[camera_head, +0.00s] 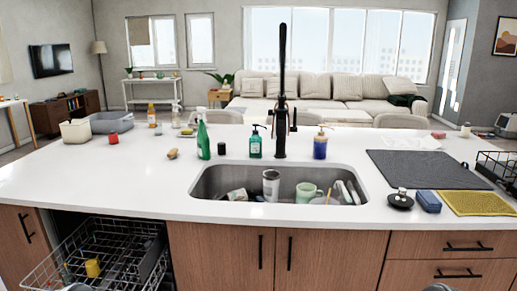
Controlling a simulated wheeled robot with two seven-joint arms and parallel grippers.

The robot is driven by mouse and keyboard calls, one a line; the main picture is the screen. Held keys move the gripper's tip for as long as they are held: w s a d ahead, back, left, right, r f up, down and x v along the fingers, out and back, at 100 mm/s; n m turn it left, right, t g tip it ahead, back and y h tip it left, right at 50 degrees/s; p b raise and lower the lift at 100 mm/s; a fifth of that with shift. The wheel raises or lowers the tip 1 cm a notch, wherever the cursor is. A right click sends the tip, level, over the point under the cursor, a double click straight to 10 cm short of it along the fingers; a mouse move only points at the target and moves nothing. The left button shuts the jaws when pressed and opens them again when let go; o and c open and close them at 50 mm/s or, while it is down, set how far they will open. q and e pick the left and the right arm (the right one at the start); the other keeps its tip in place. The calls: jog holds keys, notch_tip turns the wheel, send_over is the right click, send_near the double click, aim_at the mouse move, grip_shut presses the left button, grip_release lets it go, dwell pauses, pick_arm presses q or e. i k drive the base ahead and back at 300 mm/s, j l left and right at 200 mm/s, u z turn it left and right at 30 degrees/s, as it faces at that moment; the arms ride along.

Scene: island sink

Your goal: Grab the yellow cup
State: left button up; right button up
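A yellow cup (92,267) sits in the pulled-out wire dishwasher rack (48,272) at the lower left. It is small in view, and nothing of mine touches it. Small grey rounded pieces show at the bottom edge, one just below the cup and one at the right. They may be parts of my arms. No gripper fingers show, so I cannot tell where my grippers are relative to the cup.
The white island counter (110,185) stands above the open dishwasher. Its sink (215,180) holds a tumbler (271,186), a green mug (306,192) and other dishes. Bottles stand behind the sink. A dark mat (425,168) and yellow cloth (475,203) lie at right.

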aim_at(93, 268)
jog(key=k+u, duration=0.1)
jog(key=u, duration=1.95)
jog(key=i+l+u, duration=0.15)
jog(key=i, duration=0.4)
jog(key=i+j+u, duration=0.3)
jog(key=i, duration=0.8)
jog(key=i+u, duration=0.25)
jog(key=i, duration=0.9)
jog(key=i+z, duration=0.35)
jog(key=i+j+z, duration=0.15)
jog(key=i+z, duration=0.25)
jog(key=i+j+z, duration=0.35)
jog(key=i, duration=0.15)
jog(key=i+l+z, duration=0.25)
jog(key=i+z, duration=0.15)
jog(key=i+l+z, duration=0.1)
jog(key=i+z, duration=0.3)
